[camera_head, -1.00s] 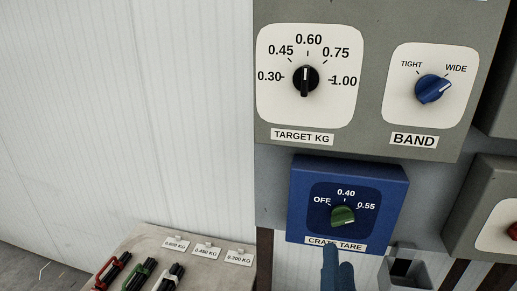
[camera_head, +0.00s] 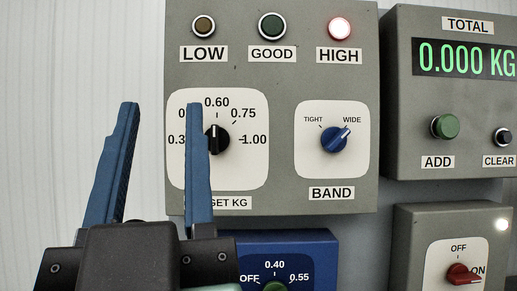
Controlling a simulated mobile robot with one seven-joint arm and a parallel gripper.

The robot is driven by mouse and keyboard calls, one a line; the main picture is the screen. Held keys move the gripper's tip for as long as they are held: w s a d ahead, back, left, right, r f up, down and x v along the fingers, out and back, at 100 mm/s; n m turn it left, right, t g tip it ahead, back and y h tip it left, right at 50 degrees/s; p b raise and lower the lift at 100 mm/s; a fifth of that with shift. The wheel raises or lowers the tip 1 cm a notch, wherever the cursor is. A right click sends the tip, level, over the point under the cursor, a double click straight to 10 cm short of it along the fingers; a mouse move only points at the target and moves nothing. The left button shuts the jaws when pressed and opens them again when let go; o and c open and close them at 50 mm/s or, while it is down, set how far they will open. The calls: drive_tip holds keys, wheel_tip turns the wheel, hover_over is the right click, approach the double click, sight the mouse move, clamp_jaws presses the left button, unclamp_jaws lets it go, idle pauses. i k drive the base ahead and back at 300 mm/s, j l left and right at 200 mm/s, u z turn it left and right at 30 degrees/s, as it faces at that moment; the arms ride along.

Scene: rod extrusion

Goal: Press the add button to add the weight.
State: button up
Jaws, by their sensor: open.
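The add button (camera_head: 444,126) is a green round push button above the ADD label, on the grey TOTAL box (camera_head: 396,110) at the right. The display (camera_head: 466,60) above it reads 0.000 KG in green. My gripper (camera_head: 161,105) is at the lower left, with two blue fingers pointing up, open and empty. It is well to the left of the add button. Its right finger covers part of the target dial's panel (camera_head: 254,165).
The small dark clear button (camera_head: 503,137) is right of the add button. The middle box carries LOW, GOOD and HIGH lamps; the HIGH lamp (camera_head: 340,29) is lit. The band knob (camera_head: 334,139) points to WIDE. Below are the blue crate tare box (camera_head: 324,246) and a red switch (camera_head: 463,275) turned toward ON.

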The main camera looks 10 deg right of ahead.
sight(448, 126)
drive_tip(key=z, duration=1.2)
